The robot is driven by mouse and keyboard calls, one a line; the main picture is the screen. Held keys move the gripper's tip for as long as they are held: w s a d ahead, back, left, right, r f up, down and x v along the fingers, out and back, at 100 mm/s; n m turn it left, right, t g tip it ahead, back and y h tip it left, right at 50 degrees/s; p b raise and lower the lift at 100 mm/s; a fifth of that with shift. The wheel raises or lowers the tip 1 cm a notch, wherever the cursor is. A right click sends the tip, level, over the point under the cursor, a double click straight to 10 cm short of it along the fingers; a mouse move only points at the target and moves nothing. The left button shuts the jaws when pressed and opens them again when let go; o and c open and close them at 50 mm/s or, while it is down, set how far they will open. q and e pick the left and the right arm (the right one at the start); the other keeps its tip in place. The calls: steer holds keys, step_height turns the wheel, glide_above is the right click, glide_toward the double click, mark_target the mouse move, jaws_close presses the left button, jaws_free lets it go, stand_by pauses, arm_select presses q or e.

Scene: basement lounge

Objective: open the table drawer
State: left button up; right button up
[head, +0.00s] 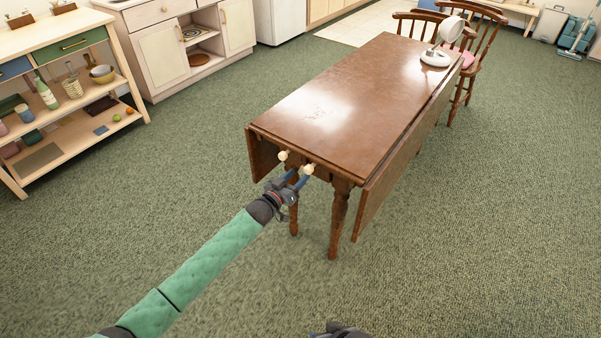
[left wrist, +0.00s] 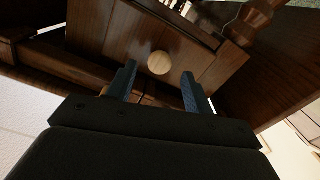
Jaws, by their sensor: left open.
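The brown wooden drop-leaf table (head: 345,95) stands right of centre in the head view, its short end facing me. Two pale round knobs, a left knob (head: 283,156) and a right knob (head: 308,169), stick out from that end. My left gripper (head: 298,177) is open just in front of the knobs. In the left wrist view one knob (left wrist: 159,62) shows beyond and between the open fingertips (left wrist: 159,72), not gripped. The drawer front (left wrist: 178,38) looks closed. The other knob is mostly hidden behind a finger. My right gripper (head: 342,329) is only partly visible at the bottom edge.
A white lamp (head: 435,57) stands on the table's far end, with wooden chairs (head: 470,50) behind it. A shelf unit (head: 70,90) with bottles and bowls is at the left. Turned legs (head: 338,220) and hanging leaves flank the knobs. The green carpet in front is clear.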

arm_select(q)
steer(key=shift+x, duration=1.35)
arm_select(e)
steer(key=shift+s+r, duration=0.1)
steer(key=shift+r, duration=0.35)
arm_select(q)
steer(key=shift+c, duration=0.2)
